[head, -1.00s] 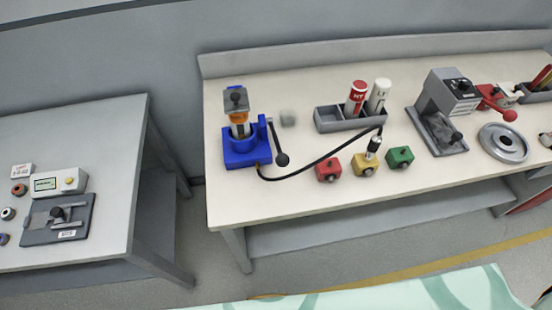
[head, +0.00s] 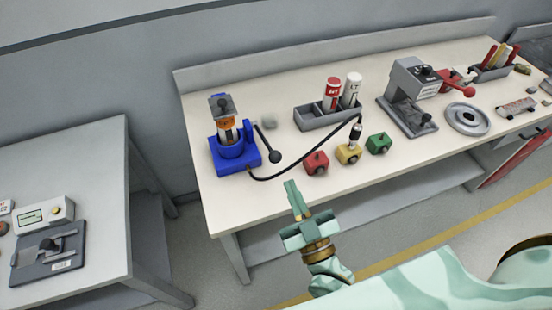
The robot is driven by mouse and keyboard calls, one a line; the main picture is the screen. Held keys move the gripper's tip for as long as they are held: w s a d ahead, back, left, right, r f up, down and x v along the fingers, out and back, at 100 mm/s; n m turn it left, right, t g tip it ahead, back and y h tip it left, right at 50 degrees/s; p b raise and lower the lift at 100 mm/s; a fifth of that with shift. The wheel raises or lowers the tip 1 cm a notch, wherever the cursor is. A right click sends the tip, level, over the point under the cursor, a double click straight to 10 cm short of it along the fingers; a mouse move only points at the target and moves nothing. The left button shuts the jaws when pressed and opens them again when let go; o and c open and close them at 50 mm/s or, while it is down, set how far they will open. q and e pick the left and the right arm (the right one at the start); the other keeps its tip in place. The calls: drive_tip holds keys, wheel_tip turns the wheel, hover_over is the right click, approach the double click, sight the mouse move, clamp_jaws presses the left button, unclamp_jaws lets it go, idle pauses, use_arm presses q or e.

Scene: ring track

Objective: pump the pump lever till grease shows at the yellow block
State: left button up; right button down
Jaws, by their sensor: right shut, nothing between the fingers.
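The blue grease pump (head: 235,150) stands at the left end of the bench, with a clear reservoir holding orange grease. Its black pump lever (head: 267,144) slants down to the right and ends in a dark ball knob. A black hose (head: 318,163) runs from the pump to a coupler on the yellow block (head: 348,153). I cannot make out grease at the block. The red block (head: 316,162) and green block (head: 379,143) stand on either side. My right gripper (head: 293,193) is shut and empty at the bench's front edge, below the lever knob, apart from it. My left gripper is out of view.
A grey tray (head: 312,118) holds a red and a white cartridge behind the blocks. A grey press (head: 408,100) and round dish (head: 467,119) stand to the right. A separate left table (head: 90,170) stands across a gap.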

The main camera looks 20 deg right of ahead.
drive_tip(key=x, duration=1)
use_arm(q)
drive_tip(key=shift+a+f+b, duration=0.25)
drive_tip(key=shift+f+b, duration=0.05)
use_arm(e)
drive_tip(key=shift+w+d+f, duration=0.1)
drive_tip(key=shift+d+f, duration=0.1)
drive_tip(key=shift+f, duration=0.8)
drive_tip(key=shift+d+f, duration=0.15)
drive_tip(key=shift+f, duration=0.8)
